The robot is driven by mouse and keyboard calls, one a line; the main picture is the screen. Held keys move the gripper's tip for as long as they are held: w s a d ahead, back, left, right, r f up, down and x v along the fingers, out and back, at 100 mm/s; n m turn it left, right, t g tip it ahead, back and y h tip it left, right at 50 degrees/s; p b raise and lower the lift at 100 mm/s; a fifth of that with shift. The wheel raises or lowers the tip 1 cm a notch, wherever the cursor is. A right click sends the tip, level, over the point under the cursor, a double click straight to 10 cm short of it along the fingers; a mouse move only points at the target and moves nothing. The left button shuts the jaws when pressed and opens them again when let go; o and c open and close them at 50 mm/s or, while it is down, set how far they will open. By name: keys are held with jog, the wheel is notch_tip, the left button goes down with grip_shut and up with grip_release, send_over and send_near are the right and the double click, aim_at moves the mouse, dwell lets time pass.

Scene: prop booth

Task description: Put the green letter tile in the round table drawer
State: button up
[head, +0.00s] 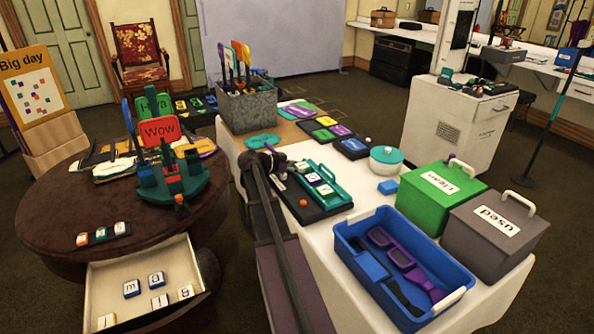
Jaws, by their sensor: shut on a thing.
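The round table (50,215) stands at the left. Its drawer (92,285) is pulled open, with several white-faced letter tiles in blue, yellow and other colours inside. A teal tray (338,196) on the white-clothed table holds a short row of letter tiles (314,179); their side colours are hard to tell. My dark gripper (277,170) is just left of this tray, low over the white table. It is shut on a small pale-faced piece that looks like a letter tile, mostly hidden by the fingers; its colour is not clear.
Three tiles (103,233) lie on the round table's front edge, near a teal stand with a red "Wow" sign (160,130). A blue bin (452,270), a green box (437,200) and a grey box (487,243) crowd the white table's right. A metal bin (246,110) stands behind my gripper.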

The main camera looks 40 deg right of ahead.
jog(key=shift+f, duration=0.15)
jog(key=o, duration=0.9)
jog(key=shift+v, duration=0.9)
jog(key=p+v, duration=0.4)
jog(key=v, duration=0.8)
jog(key=shift+w+p, duration=0.1)
jog(key=shift+p, duration=0.3)
jog(key=shift+f, duration=0.1)
